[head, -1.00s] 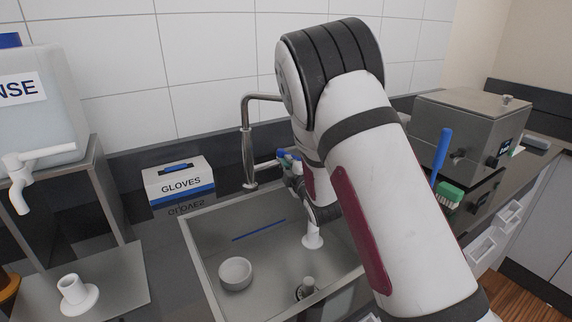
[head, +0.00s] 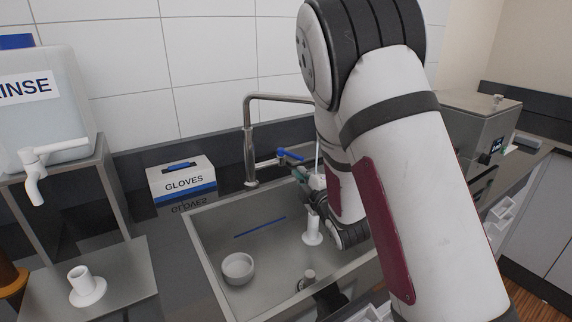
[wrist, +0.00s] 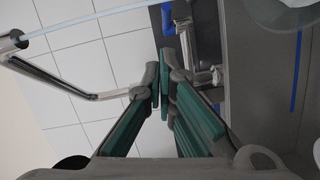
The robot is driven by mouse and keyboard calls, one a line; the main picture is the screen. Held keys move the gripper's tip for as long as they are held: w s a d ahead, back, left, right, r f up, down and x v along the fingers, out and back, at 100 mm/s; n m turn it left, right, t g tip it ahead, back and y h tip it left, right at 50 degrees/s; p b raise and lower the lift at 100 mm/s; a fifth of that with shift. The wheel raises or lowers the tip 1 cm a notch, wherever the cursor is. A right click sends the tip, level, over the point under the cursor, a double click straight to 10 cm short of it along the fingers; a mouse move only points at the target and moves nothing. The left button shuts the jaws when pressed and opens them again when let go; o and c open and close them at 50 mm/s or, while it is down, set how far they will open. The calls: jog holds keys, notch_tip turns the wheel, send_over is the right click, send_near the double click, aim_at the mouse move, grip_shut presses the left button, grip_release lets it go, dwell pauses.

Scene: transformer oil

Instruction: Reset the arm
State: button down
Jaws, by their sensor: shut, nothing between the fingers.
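My arm (head: 420,170) reaches down over the sink from the right in the head view. My gripper (wrist: 165,72) shows in the wrist view with its green-padded fingers close together at the tips and nothing between them. In the head view only a small green part of the gripper (head: 299,173) shows beside the blue tap lever; my arm hides the rest. The gripper is above the sink (head: 215,245), near the tap (head: 249,150).
A white bowl (head: 238,268) and white funnel-like piece (head: 312,230) are in the sink. A gloves box (head: 182,182) stands behind it to the left. A rinse tank (head: 40,115) stands at far left, and a steel box (head: 475,125) is partly behind my arm.

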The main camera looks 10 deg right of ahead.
jog(key=s+d+r+m+g+h+p, duration=0.1)
jog(key=s+r+m+g, duration=0.2)
jog(key=s+r+m, duration=0.3)
jog(key=s+d+r+m+g+h+p, duration=0.1)
jog(key=s+r+m+g, duration=0.25)
jog(key=s, duration=0.35)
jog(key=s+a+r+m+g, duration=0.1)
jog(key=s+m+g, duration=0.1)
jog(key=s, duration=0.7)
jog(key=s+a+r+m+g+p, duration=0.1)
jog(key=s+m+g, duration=0.1)
jog(key=s, duration=0.8)
jog(key=s+a+r+m+g+p, duration=0.1)
jog(key=s+a+m+g, duration=0.1)
jog(key=s, duration=0.8)
jog(key=shift+s+r+m+g+y, duration=0.15)
jog(key=shift+r+m+g+y, duration=0.1)
jog(key=shift+m+g+y, duration=0.15)
jog(key=c, duration=2.4)
grip_release()
